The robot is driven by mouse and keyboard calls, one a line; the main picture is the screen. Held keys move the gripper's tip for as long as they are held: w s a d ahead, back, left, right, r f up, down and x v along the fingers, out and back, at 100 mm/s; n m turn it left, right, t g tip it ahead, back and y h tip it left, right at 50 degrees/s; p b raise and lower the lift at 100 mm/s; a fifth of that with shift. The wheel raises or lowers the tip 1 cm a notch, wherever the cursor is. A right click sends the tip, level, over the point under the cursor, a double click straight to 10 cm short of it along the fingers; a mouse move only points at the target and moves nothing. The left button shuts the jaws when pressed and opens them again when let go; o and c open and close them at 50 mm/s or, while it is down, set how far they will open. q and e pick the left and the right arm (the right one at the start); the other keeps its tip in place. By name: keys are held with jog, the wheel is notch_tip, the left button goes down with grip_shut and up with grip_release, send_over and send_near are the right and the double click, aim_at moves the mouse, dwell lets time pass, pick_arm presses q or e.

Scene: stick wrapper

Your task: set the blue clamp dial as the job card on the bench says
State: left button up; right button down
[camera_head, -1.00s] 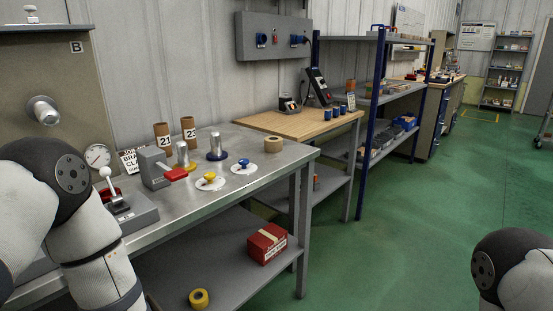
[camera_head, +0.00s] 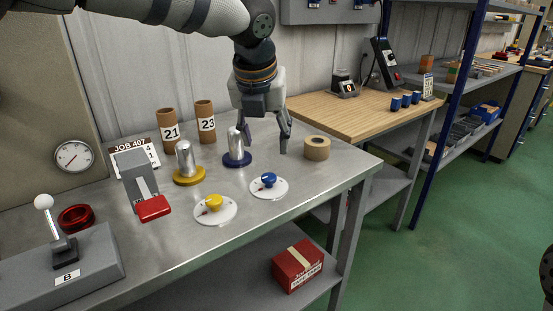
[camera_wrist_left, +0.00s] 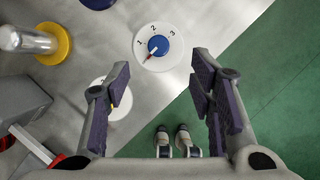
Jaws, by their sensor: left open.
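The blue clamp dial (camera_head: 268,180) is a blue knob on a white disc at the bench's front right. In the left wrist view the dial (camera_wrist_left: 158,46) shows marks 1, 2 and 3; its red pointer sits at the lower left, just below the 1. The job card (camera_head: 146,146) reads "JOB 407"; the grey toggle clamp hides much of it, and its other text is too small to read surely. My left gripper (camera_head: 265,138) is open and empty above the bench, behind and above the blue dial, not touching it.
A yellow dial (camera_head: 214,203) sits left of the blue one. Behind stand a yellow-based post (camera_head: 186,160), a blue-based post (camera_head: 236,148) and cardboard tubes marked 21 (camera_head: 169,131) and 23 (camera_head: 205,122). A tape roll (camera_head: 316,148) lies to the right. The grey clamp (camera_head: 137,180) has a red handle.

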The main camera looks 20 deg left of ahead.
pick_arm(q)
send_near(269, 177)
jog(key=f, duration=0.1)
jog(key=b+x, duration=0.1)
jog(key=x, duration=0.5)
jog(key=shift+w, duration=0.15)
jog(key=shift+w+a+f, duration=0.1)
jog(key=shift+w+f, duration=0.2)
jog(key=shift+f, duration=0.2)
pick_arm(e)
jog(key=shift+s+f+g, duration=0.15)
jog(key=shift+s+f, duration=0.2)
jog(key=shift+s, duration=0.25)
jog(key=shift+s+f+g, duration=0.15)
jog(key=shift+s+f, duration=0.2)
jog(key=shift+s, duration=0.2)
pick_arm(q)
jog(key=shift+c, duration=0.4)
jog(key=c, duration=1.1)
